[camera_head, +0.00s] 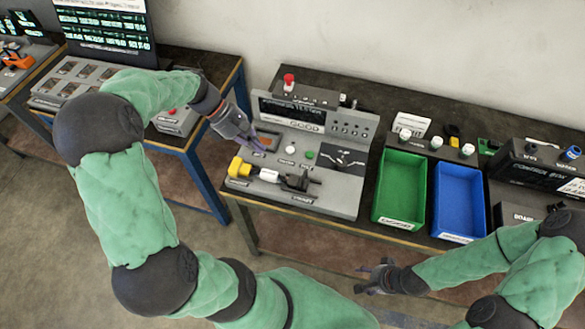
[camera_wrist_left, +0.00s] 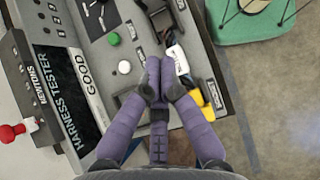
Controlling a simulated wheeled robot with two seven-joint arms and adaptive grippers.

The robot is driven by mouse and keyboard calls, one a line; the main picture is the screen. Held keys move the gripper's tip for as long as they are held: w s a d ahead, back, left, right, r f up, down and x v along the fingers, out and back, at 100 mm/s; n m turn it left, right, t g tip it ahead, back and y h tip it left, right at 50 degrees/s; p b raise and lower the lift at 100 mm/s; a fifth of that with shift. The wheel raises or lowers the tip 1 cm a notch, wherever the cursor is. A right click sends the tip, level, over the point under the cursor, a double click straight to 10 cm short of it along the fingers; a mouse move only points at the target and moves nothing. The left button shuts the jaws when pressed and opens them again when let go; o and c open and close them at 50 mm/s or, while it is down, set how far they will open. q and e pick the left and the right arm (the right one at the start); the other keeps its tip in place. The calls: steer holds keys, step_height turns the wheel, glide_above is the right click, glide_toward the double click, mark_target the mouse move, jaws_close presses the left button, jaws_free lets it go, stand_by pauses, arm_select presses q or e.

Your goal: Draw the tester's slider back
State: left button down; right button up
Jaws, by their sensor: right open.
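The grey harness tester (camera_head: 345,198) stands on the middle table. A yellow block (camera_head: 239,167), a white connector (camera_head: 269,175) and a black clamp-like part (camera_head: 298,182) lie in a row along its front; I cannot tell for sure which part is the slider. My left gripper (camera_head: 262,151) is over the tester's left side, behind this row. In the left wrist view its purple fingertips (camera_wrist_left: 161,78) come together with nothing visible between them, beside the white connector (camera_wrist_left: 181,61); the yellow block (camera_wrist_left: 205,107) is partly hidden. My right gripper (camera_head: 373,277) is open, in front of the table.
A green bin (camera_head: 402,222) and a blue bin (camera_head: 458,236) stand right of the tester. A red button (camera_head: 289,78) rises at its back; white and green buttons (camera_head: 309,155) are on its deck. A second table with a screen (camera_head: 106,27) is at the left.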

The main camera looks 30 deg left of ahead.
arm_select(q)
steer(key=b, duration=0.2)
glide_toward(293, 181)
steer(key=shift+w+d+f, duration=0.1)
steer(key=shift+d+f, duration=0.05)
steer(key=shift+d, duration=0.4)
steer(key=shift+w+d+f, duration=0.1)
steer(key=shift+d+f, duration=0.05)
steer(key=shift+d, duration=0.4)
steer(key=d, duration=0.3)
steer(key=shift+w+f+b, duration=0.25)
steer(key=shift+w+b, duration=0.15)
steer(key=shift+w+d+f, duration=0.1)
steer(key=shift+d, duration=0.3)
